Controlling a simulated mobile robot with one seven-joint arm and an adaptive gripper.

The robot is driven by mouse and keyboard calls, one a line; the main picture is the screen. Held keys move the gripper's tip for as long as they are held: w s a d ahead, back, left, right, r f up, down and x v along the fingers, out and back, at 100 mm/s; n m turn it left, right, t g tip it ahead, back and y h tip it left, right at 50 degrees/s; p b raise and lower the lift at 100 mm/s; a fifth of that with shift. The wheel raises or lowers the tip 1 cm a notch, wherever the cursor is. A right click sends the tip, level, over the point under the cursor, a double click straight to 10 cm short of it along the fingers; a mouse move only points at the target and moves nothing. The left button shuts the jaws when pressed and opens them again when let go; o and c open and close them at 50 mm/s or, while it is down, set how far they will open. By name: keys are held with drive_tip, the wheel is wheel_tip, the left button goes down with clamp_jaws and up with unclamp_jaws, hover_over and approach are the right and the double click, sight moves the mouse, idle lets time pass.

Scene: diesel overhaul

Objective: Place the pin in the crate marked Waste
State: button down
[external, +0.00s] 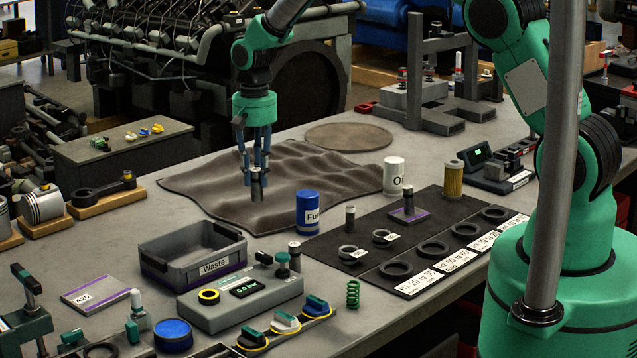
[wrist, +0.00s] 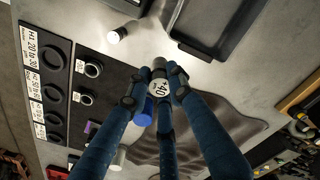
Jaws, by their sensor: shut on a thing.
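My gripper (external: 257,166) is shut on a short dark metal pin (external: 257,187), held upright above the wrinkled brown cloth. In the wrist view the pin (wrist: 160,88) is between the blue fingers, with a white round end label that seems to read 40. The grey open-topped crate (external: 212,265) marked Waste stands on the bench, nearer the camera and to the left of my gripper, and looks empty. Part of the crate (wrist: 188,48) shows at the top of the wrist view.
A blue can (external: 310,212) stands right of the pin, near the cloth (external: 190,180). A grey gauge unit (external: 225,312) sits in front of the crate. Another pin (external: 294,258) stands beside it. A black mat (external: 320,240) with several rings lies to the right.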

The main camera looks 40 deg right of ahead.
drive_tip(key=w+a+p, duration=0.2)
drive_tip(key=w+a, duration=0.3)
drive_tip(key=a, duration=0.7)
drive_tip(key=shift+m, duration=0.5)
drive_tip(key=shift+s+d+f, duration=0.1)
drive_tip(key=shift+d+f, duration=0.1)
drive_tip(key=shift+f, duration=1.05)
drive_tip(key=shift+s+d+f, duration=0.1)
drive_tip(key=shift+d+f, duration=0.05)
drive_tip(key=shift+f, duration=1.05)
drive_tip(key=shift+f+p, duration=0.35)
drive_tip(key=shift+f, duration=2.55)
drive_tip(key=shift+f+p, duration=0.35)
drive_tip(key=shift+f, duration=1.75)
drive_tip(key=shift+f, duration=0.15)
